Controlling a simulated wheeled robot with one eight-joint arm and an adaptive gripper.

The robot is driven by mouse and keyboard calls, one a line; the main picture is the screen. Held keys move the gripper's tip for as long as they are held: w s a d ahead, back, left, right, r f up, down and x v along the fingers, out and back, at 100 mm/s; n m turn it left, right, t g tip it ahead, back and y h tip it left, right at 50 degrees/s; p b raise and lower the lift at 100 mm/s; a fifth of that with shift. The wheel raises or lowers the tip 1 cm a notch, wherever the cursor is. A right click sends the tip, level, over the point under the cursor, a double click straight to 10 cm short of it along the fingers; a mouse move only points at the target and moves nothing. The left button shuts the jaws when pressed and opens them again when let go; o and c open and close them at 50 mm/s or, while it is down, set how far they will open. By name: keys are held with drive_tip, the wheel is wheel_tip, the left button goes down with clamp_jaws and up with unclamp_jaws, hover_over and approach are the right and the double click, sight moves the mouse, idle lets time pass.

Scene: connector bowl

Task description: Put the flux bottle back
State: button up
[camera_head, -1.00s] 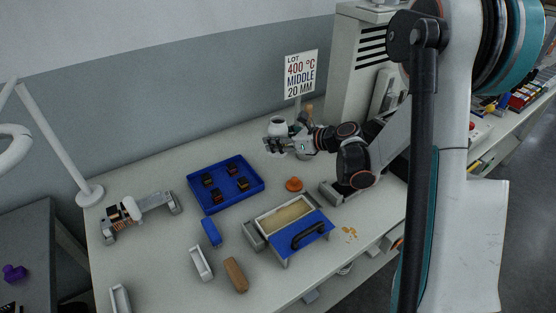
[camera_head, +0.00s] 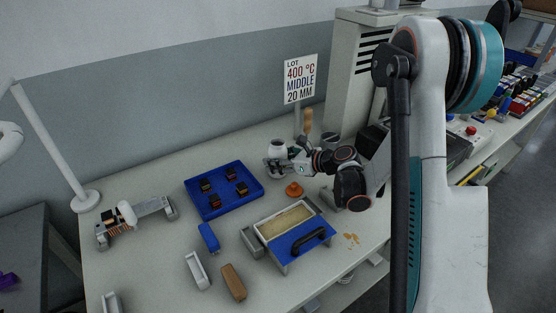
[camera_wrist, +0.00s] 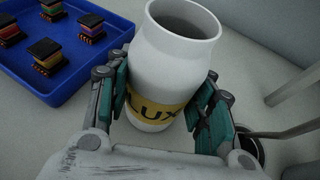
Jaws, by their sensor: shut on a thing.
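The flux bottle (camera_wrist: 170,62) is white with a yellow band lettered "LUX" and an open top. In the wrist view it stands between the two teal-padded fingers of my gripper (camera_wrist: 165,105), which is shut on it. In the head view the bottle (camera_head: 277,147) shows at the back of the bench, right of the blue tray, with my gripper (camera_head: 275,163) at its front side. It looks upright. Whether its base touches the bench I cannot tell.
The blue tray (camera_head: 248,193) with several small connectors lies left of the bottle. A sign (camera_head: 300,80) on a post and a wooden-handled tool (camera_head: 308,121) stand behind. An orange knob-like piece (camera_head: 294,189) and a blue-lidded box (camera_head: 304,240) lie in front.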

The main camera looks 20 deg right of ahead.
drive_tip(key=o, duration=1.3)
drive_tip(key=shift+c, duration=0.2)
drive_tip(key=shift+r, duration=0.15)
drive_tip(key=shift+s+d+r, duration=0.15)
drive_tip(key=shift+s+d, duration=0.05)
drive_tip(key=shift+s, duration=0.05)
drive_tip(key=p+v, duration=0.4)
drive_tip(key=v, duration=0.7)
drive_tip(key=shift+s+d+r, duration=0.1)
